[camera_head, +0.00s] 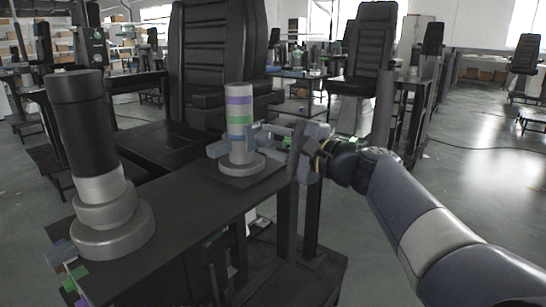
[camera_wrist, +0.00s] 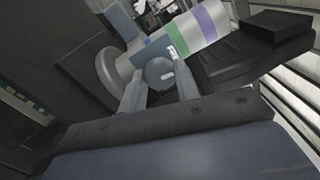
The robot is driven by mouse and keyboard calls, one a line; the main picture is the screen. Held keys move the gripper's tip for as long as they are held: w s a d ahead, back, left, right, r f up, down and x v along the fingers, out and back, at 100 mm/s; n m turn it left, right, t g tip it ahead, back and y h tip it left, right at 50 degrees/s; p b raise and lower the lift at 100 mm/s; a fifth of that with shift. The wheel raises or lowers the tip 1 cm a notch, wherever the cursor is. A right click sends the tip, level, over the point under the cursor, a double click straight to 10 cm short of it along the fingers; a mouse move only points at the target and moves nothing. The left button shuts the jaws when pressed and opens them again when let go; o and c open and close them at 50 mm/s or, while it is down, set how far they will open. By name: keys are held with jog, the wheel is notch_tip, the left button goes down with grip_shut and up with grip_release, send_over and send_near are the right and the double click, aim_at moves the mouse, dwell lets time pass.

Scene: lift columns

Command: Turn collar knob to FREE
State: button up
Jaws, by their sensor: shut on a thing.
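The lift column (camera_head: 240,108) stands upright on a round grey base on the dark bench, with purple and green bands. A blue-grey collar (camera_head: 219,149) wraps it below the green band; it also shows in the wrist view (camera_wrist: 151,49). The collar's round grey-blue knob (camera_wrist: 157,70) sits between my fingers in the wrist view. My gripper (camera_wrist: 160,88) is shut on the knob, one finger on each side. In the head view my gripper (camera_head: 268,136) reaches the collar from the right. Small white marks show near the knob, too small to read.
A larger column (camera_head: 82,125) with a black upper part stands on the bench (camera_head: 180,205) at the left. A black seat (camera_head: 215,50) is close behind the banded column. Small coloured blocks (camera_head: 72,280) show at the bench's lower left. Open floor lies to the right.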

jog(key=shift+n+b, duration=0.55)
jog(key=shift+n, duration=0.05)
jog(key=o, duration=1)
jog(key=shift+c, duration=0.2)
jog(key=p+v, duration=0.1)
jog(key=v, duration=0.9)
jog(key=shift+s+d+p, duration=0.25)
jog(key=shift+d+p, duration=0.05)
jog(key=shift+d, duration=0.05)
